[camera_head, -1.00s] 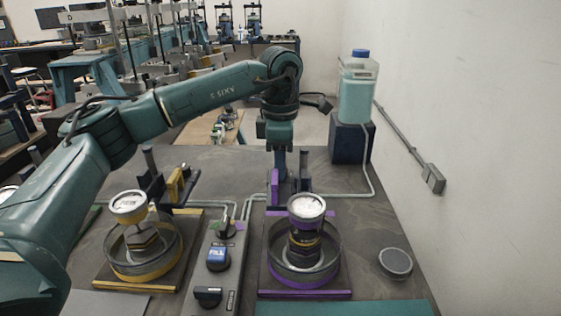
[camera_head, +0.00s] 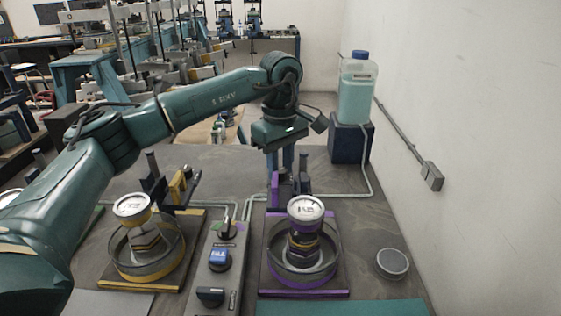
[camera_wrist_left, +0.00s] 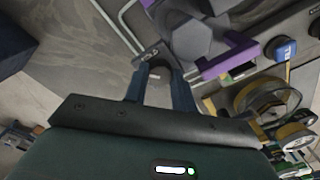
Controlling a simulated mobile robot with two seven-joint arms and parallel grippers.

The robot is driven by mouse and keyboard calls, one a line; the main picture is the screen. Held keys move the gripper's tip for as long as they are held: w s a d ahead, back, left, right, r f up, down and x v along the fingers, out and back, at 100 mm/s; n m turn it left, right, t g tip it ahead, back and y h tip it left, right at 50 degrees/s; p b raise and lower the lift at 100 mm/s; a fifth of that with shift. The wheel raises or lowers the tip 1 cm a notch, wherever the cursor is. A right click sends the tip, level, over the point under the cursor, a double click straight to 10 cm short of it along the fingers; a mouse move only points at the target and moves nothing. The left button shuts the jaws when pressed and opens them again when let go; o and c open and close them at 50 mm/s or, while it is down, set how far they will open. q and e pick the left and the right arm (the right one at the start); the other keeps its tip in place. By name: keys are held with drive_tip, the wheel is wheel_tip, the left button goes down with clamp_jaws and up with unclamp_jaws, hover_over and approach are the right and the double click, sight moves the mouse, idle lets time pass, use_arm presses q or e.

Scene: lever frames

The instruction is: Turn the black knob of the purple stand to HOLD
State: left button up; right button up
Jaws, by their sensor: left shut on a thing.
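The purple stand (camera_head: 305,293) is at the right front of the bench in the head view, with a round gauge (camera_head: 306,208) on top and a purple upright (camera_head: 275,190) at its back. My left gripper (camera_head: 281,172) points down behind this upright, which hides its fingertips. In the left wrist view the two fingers (camera_wrist_left: 158,72) are shut on a small dark part, the black knob (camera_wrist_left: 154,54), beside the purple bar (camera_wrist_left: 230,56). The fingers cover much of the knob, and I cannot read its setting. My right gripper is not in view.
A yellow stand (camera_head: 137,286) is to the left. A grey panel (camera_head: 212,280) with a blue FILL knob (camera_head: 219,258) lies between the stands. A teal bottle (camera_head: 358,92) is on a dark blue block (camera_head: 347,144) at the back right. A round dish (camera_head: 392,263) lies at right.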

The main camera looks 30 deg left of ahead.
sight(280, 169)
use_arm(q)
drive_tip(key=m, duration=0.5)
drive_tip(key=shift+m, duration=0.3)
idle(0.4)
drive_tip(key=o, duration=0.7)
drive_tip(key=shift+r, duration=0.1)
wheel_tip(280, 169, up, 13)
drive_tip(key=shift+p, duration=0.35)
